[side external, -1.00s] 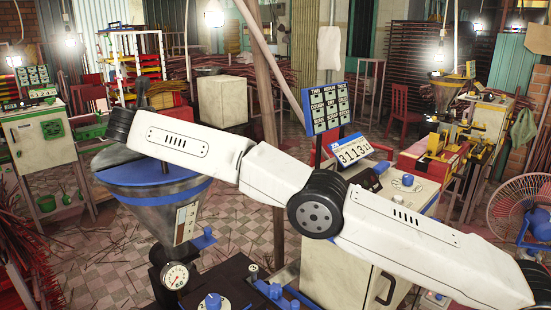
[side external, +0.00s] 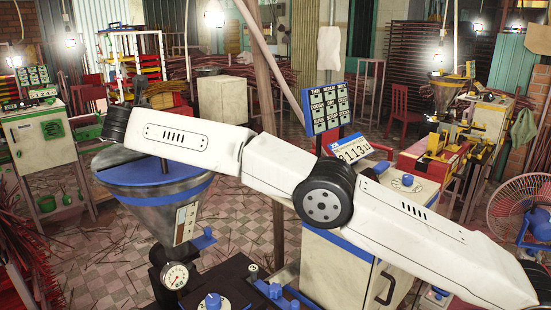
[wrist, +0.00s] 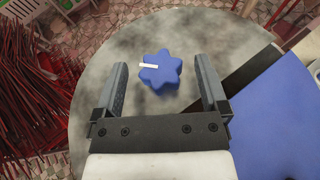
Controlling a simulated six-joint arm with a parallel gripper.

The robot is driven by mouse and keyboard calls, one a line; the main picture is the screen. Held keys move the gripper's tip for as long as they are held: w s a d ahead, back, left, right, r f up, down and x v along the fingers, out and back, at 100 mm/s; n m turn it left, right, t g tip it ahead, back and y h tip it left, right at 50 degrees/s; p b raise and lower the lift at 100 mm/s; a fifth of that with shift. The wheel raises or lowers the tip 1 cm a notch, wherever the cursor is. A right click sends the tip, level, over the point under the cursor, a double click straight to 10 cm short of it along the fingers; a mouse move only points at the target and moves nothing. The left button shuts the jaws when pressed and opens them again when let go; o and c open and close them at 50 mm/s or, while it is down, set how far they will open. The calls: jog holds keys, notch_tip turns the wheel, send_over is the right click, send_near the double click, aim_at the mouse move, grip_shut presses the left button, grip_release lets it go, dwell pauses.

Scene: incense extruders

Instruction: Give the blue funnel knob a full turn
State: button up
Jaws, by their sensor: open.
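The blue knob (wrist: 159,72) is star-shaped with a short white mark on its left side. In the wrist view it sits over a round, mottled grey surface of the funnel (wrist: 105,50). My gripper (wrist: 160,64) is open, with one finger on each side of the knob and visible gaps on both sides. The fingers do not appear to touch it. In the side view the metal funnel (side external: 160,218) with its blue top stands at left. My arm crosses in front of it, and the knob and fingers cannot be made out there.
A blue panel (wrist: 275,110) and a dark bar lie right of the knob in the wrist view. In the side view, a pressure gauge (side external: 175,276) is below the funnel.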

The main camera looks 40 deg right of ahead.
jog(key=shift+v, duration=3.25)
jog(key=w+d+r+n+t+y, duration=0.3)
jog(key=w+r+n+t+y, duration=0.25)
jog(key=w+y, duration=0.2)
jog(key=s+d+f+n+g+y, duration=0.1)
jog(key=d+n+g+y, duration=0.1)
jog(key=n+g+y, duration=0.1)
jog(key=s+d+f+n+g+y, duration=0.2)
jog(key=n+g+y, duration=0.1)
jog(key=n+y, duration=0.1)
jog(key=s+d+f+n+g+y, duration=0.1)
jog(key=d+n+g+y, duration=0.2)
jog(key=n+y, duration=0.1)
jog(key=shift+s+d+f+n, duration=0.1)
jog(key=shift+s+f+n, duration=0.25)
jog(key=shift+n, duration=0.3)
jog(key=shift+s+d+f+g, duration=0.3)
jog(key=shift+s+g, duration=0.05)
jog(key=shift+s, duration=0.15)
jog(key=shift+x, duration=3.95)
